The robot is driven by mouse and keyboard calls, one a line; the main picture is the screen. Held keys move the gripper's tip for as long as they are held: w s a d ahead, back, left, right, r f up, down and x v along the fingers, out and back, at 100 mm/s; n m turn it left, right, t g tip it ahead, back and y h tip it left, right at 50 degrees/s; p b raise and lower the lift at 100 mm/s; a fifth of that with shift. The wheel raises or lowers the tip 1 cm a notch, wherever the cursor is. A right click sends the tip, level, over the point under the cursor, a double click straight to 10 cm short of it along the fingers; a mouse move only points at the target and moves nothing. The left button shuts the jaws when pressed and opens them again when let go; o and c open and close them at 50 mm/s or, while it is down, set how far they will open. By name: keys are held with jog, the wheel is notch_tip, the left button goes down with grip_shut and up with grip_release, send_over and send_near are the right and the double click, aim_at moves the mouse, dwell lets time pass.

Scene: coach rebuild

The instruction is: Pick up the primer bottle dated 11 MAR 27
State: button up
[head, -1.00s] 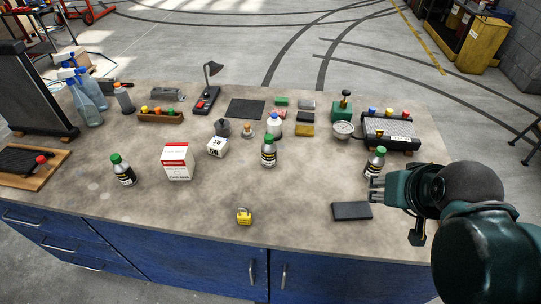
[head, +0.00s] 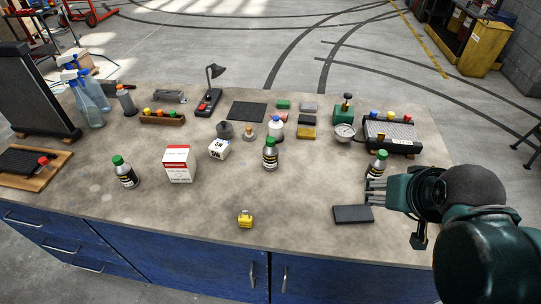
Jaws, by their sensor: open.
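Three similar bottles with green caps and dark labels stand upright on the bench: a left one (head: 125,174), a middle one (head: 270,156) and a right one (head: 377,166). Their printed dates are too small to read, so I cannot tell which is dated 11 MAR 27. My gripper (head: 372,192) is open and empty at the right side of the bench, its fingers pointing left. In the picture the fingers overlap the lower part of the right bottle; I cannot tell whether they touch it.
A dark flat block (head: 353,214) lies just below my fingers in the picture. A yellow padlock (head: 245,219) is near the front edge. A gauge (head: 344,132) lies behind the right bottle.

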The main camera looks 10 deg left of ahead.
aim_at(269, 140)
jog(key=w+a+r+n+g+p, duration=0.4)
jog(key=w+a+n+p, duration=0.55)
jog(key=w+a, duration=0.45)
jog(key=w+a+f+n+g+p, duration=0.1)
jog(key=w+a+f+n+p, duration=0.1)
jog(key=a, duration=0.4)
jog(key=w+a+f+n+g+p, duration=0.1)
jog(key=w+a+f+n+p, duration=0.1)
jog(key=a, duration=0.4)
jog(key=w+a+f+n+p, duration=0.3)
jog(key=a+f+n, duration=0.2)
jog(key=a, duration=0.1)
jog(key=shift+w+a+f+n+g, duration=0.1)
jog(key=shift+w+f+n+g, duration=0.15)
jog(key=shift+w+g, duration=0.15)
jog(key=shift+s+a+f, duration=0.1)
jog(key=shift+a+f, duration=0.2)
jog(key=shift+a, duration=0.05)
jog(key=shift+f, duration=1.3)
